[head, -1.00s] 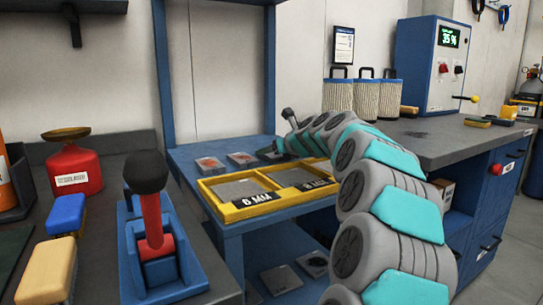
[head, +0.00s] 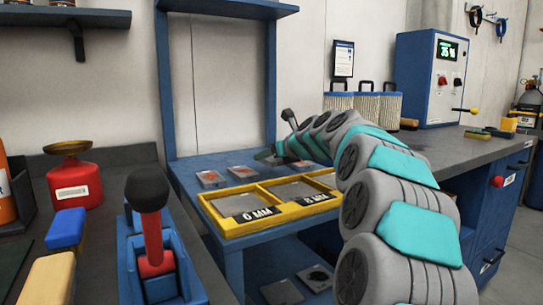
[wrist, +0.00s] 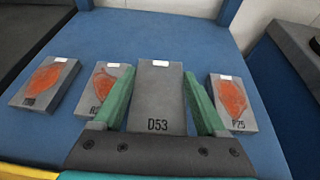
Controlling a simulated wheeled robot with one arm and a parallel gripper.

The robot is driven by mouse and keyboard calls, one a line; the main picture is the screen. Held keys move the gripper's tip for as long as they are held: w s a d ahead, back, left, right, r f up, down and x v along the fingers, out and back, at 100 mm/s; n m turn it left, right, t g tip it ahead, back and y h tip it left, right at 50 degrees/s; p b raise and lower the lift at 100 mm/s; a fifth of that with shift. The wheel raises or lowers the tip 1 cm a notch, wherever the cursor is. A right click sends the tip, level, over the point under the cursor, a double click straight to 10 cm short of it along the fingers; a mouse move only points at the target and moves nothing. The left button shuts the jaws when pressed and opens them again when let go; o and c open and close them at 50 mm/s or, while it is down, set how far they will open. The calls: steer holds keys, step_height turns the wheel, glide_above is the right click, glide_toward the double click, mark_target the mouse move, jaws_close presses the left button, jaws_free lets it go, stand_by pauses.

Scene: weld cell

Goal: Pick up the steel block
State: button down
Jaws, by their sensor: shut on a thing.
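The steel block (wrist: 160,85) is a plain grey block marked D53, with a small white label at its far edge. It shows in the middle of the wrist view. My gripper (wrist: 158,100) is shut on it, with one green finger along each side. I cannot tell whether the block touches the blue table or is slightly above it. In the head view my gripper (head: 268,155) is small at the back of the blue table, and the held block cannot be made out there.
Grey blocks with orange-red patches lie on the blue table (wrist: 195,30): one far left (wrist: 45,82), one close left (wrist: 103,88), one right (wrist: 232,103). A yellow divided tray (head: 233,231) stands at the table's front. A blue post (head: 166,90) rises behind.

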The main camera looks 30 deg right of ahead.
steer(key=s+a, duration=0.3)
steer(key=s+a+r, duration=0.1)
steer(key=s+a, duration=0.1)
steer(key=s, duration=0.1)
steer(key=s+a, duration=0.3)
steer(key=shift+s+a+r, duration=0.25)
steer(key=shift+s+a, duration=0.05)
steer(key=shift+s, duration=0.1)
